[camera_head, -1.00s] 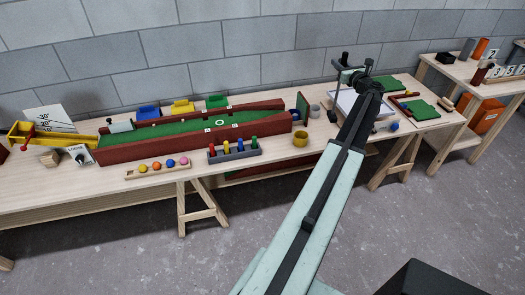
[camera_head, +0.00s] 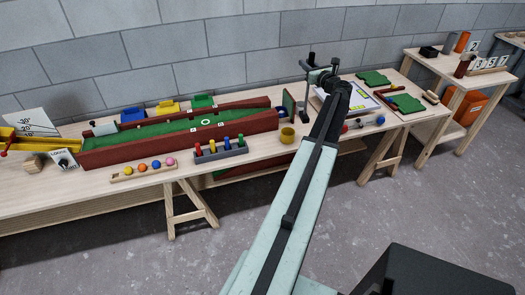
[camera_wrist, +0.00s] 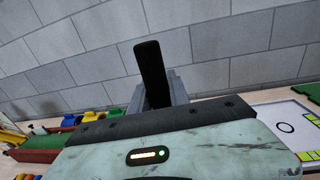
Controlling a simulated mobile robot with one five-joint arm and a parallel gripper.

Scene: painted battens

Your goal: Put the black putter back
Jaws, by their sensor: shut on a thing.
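My gripper (camera_head: 322,78) is shut on the black putter (camera_head: 308,70), at the end of my raised arm. The putter appears as a thin upright dark shaft, its lower end in front of the table's back area. I cannot tell whether that end touches anything. In the wrist view the putter (camera_wrist: 152,75) shows as a thick black bar standing up between the grey fingers of my gripper (camera_wrist: 158,90). A green putting lane (camera_head: 180,130) with dark red walls lies to the left on the wooden table. I cannot make out a holder for the putter.
A yellow cup (camera_head: 287,135) and a grey rack of coloured pegs (camera_head: 220,152) stand left of my arm. A tray of balls (camera_head: 144,169) lies at the front edge. A white board (camera_head: 345,104) and green pads (camera_head: 405,103) lie to the right.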

